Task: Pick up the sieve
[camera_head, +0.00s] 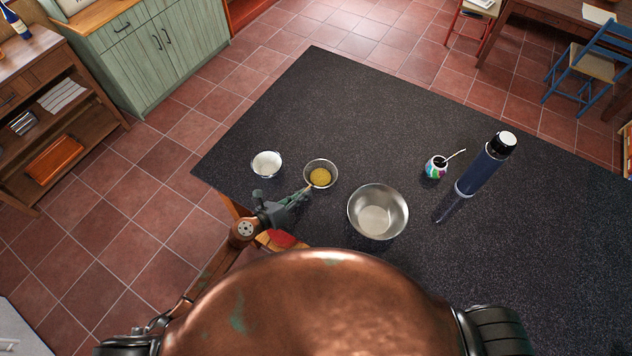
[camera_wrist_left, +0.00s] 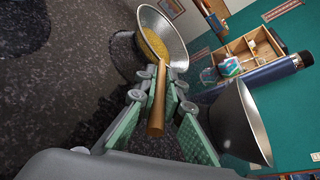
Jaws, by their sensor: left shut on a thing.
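The sieve (camera_head: 320,175) is a small round metal bowl with a yellow inside, over the dark countertop near its left side. In the left wrist view the sieve (camera_wrist_left: 160,45) shows a light wooden handle (camera_wrist_left: 157,98) running back between the green-padded fingers. My left gripper (camera_head: 301,194) is shut on this handle; it also shows in the left wrist view (camera_wrist_left: 155,105). A dark shadow lies beside the sieve; I cannot tell for sure how far it is off the countertop. My right gripper is not in view.
A colourful cup with a straw (camera_head: 436,167) and a blue bottle (camera_head: 480,170) stand farther right. The countertop (camera_head: 330,100) is clear behind the sieve.

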